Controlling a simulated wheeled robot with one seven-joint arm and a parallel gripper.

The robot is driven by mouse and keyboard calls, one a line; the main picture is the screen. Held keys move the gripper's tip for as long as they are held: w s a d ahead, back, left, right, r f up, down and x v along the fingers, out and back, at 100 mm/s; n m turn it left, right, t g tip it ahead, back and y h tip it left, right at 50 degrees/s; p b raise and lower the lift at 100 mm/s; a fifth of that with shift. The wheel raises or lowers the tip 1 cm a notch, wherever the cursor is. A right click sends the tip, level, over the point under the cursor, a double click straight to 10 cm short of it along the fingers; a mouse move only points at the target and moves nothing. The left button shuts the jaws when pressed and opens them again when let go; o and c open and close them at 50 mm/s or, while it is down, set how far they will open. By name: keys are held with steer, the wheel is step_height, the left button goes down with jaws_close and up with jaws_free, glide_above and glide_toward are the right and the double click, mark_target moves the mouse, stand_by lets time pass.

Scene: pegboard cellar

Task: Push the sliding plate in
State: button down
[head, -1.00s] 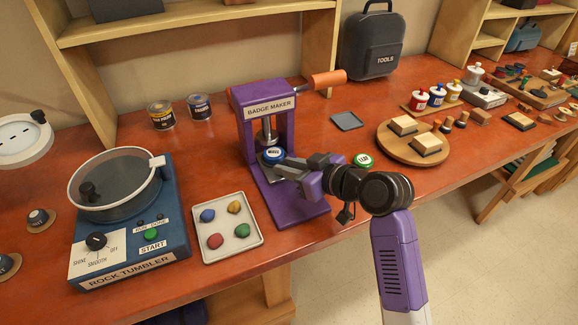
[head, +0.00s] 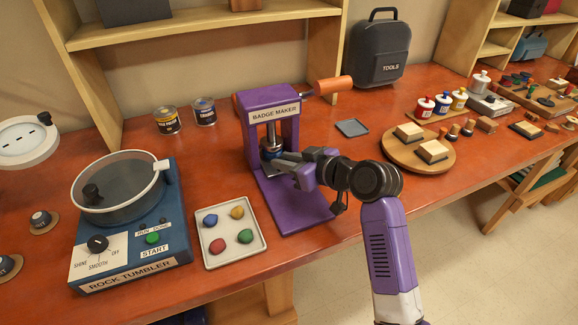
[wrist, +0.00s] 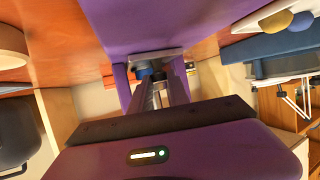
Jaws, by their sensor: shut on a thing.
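The purple badge maker (head: 274,112) stands on the red bench with its long base reaching to the front. Its grey sliding plate (head: 266,160) sits low between the posts, with a blue round badge (head: 269,153) on it below the metal ram (head: 270,133). My gripper (head: 281,160) reaches in from the right, its fingers shut at the plate's front edge. In the wrist view the fingers (wrist: 163,95) meet the grey plate (wrist: 158,54) beside the blue badge (wrist: 144,72). The exact contact is partly hidden by the fingers.
A tray of coloured stones (head: 231,260) and the rock tumbler (head: 128,220) stand left of the press. An orange-handled lever (head: 326,86) sticks out at its upper right. A round wooden board (head: 417,163) and a small grey square tray (head: 351,127) lie to the right.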

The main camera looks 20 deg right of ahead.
steer(key=shift+w+r, duration=0.1)
steer(key=c, duration=1.3)
jaws_free()
steer(key=shift+w, duration=0.1)
steer(key=v, duration=0.8)
